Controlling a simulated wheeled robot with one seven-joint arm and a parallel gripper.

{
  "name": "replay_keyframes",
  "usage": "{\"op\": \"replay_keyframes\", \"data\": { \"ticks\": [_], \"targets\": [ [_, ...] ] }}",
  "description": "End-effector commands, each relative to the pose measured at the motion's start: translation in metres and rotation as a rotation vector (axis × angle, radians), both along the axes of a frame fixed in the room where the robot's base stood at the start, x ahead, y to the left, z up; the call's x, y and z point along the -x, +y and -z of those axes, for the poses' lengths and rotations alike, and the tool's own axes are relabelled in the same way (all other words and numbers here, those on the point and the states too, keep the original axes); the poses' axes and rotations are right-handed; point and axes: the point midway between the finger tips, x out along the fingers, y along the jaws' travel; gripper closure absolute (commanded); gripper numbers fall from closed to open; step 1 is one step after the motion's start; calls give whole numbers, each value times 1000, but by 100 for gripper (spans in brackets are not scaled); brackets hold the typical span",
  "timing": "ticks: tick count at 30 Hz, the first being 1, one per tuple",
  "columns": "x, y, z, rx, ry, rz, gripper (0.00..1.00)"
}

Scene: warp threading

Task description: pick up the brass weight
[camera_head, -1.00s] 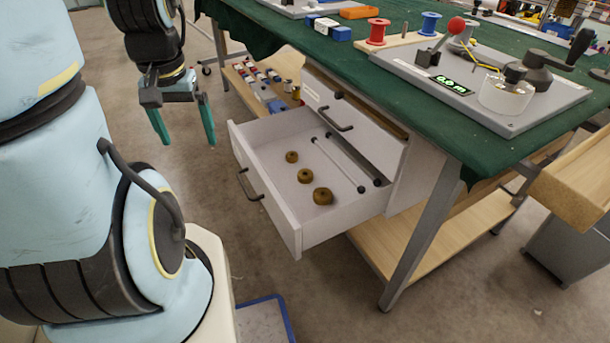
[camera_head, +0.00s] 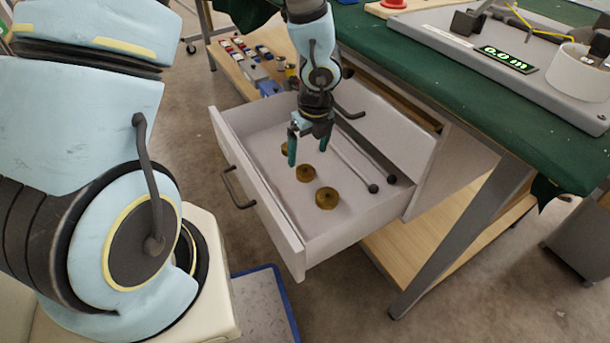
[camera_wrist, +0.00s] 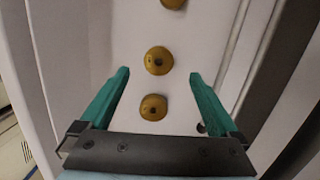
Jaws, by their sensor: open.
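Three round brass weights with a centre hole lie in a row on the floor of the open drawer (camera_head: 262,222). In the head view the front weight (camera_head: 327,198) looks largest, the middle weight (camera_head: 305,173) is in clear view, and the back weight (camera_head: 285,149) is partly hidden by a finger. My gripper (camera_head: 308,150) is open and empty, pointing down over the drawer. In the wrist view one weight (camera_wrist: 158,60) sits between the fingertips (camera_wrist: 160,74), another (camera_wrist: 153,107) is closer to the palm, and a third (camera_wrist: 173,3) is cut by the top edge. No weight is visibly gripped.
Two thin rods (camera_head: 352,163) with dark ends lie along the drawer's right side. The drawer front with its handle (camera_head: 238,188) and the side walls surround the weights. The green-covered tabletop (camera_head: 430,85) overhangs beside my arm. A shelf with small items (camera_head: 262,75) stands behind.

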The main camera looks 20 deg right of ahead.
Motion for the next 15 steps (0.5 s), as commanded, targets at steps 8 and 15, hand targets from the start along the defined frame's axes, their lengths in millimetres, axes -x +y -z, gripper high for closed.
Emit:
{"op": "replay_keyframes", "data": {
  "ticks": [8, 15],
  "targets": [
    [-2, 1, 26, -1, 0, 0, 4],
    [-6, 3, 60, -1, -1, -3, 4]
  ]
}}
